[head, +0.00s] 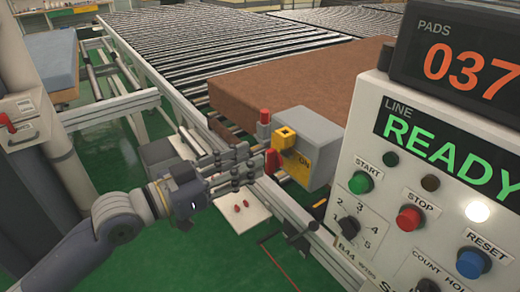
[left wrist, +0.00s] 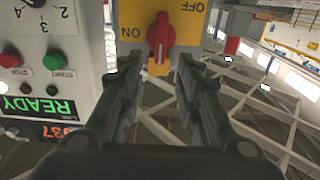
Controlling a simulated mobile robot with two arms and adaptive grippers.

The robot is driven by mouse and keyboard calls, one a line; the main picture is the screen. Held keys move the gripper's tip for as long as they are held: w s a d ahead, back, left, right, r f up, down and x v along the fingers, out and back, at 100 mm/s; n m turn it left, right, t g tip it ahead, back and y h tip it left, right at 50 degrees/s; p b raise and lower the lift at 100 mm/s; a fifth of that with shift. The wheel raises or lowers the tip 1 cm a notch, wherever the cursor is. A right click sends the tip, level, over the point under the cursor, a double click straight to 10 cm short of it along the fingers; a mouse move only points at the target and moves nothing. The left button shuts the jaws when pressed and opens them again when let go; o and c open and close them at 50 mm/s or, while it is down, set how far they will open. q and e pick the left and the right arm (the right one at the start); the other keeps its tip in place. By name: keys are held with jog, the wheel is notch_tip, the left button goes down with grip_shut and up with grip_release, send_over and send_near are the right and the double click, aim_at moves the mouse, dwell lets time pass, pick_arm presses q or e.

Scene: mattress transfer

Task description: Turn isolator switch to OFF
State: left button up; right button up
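The isolator switch is a grey box (head: 318,137) with a yellow front plate (left wrist: 190,32) and a red rotary handle (head: 272,161). In the left wrist view, which is upside down, the red handle (left wrist: 159,40) stands upright in the picture, with ON printed to its left and OFF at its upper right. My left gripper (head: 253,165) is in front of the plate. In the left wrist view its fingers (left wrist: 160,68) are apart, with the handle showing in the gap between their tips. I cannot tell whether they touch it. My right gripper is not in view.
A control panel (head: 385,180) with READY display and buttons stands close on the right. A brown mattress (head: 300,85) lies on the roller conveyor (head: 190,45) behind the box. A small white tray (head: 246,222) with two red items sits below my left gripper. A yellow piece (head: 285,137) is on the box.

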aim_at(266, 154)
pick_arm(q)
jog(key=shift+p+x, duration=0.5)
jog(key=shift+x, duration=1.6)
jog(key=shift+s, duration=0.1)
jog(key=shift+c, duration=0.6)
grip_shut()
